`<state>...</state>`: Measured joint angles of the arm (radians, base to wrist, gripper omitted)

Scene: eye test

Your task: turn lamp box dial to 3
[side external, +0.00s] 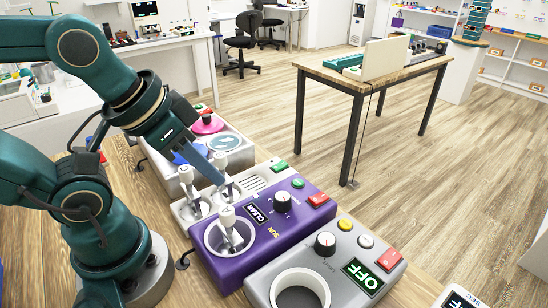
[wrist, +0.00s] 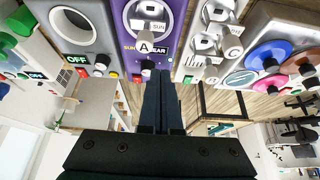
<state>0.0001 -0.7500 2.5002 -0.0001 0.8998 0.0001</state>
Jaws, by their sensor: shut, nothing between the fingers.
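Two boxes with a dial show, and I cannot read which is the lamp box. The grey box (side external: 262,284) has a black dial (side external: 325,243) with a pale pointer line, a large round opening and a display reading OFF (side external: 363,276). The purple box (side external: 237,266) has another black dial (side external: 283,201), a lever and labels CLEAR and SUN. Numbers around the dials are too small to read. My gripper (side external: 220,181) is shut and empty, above the pale box behind the purple one, apart from both dials. In the wrist view its fingers (wrist: 161,76) are together.
Upright levers (side external: 187,175) stand close around my fingertips. A red rocker (side external: 389,258) and a yellow button (side external: 344,225) sit near the grey box's dial. A grey box with a pink disc (side external: 207,124) stands behind. A side table (side external: 428,64) is farther off.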

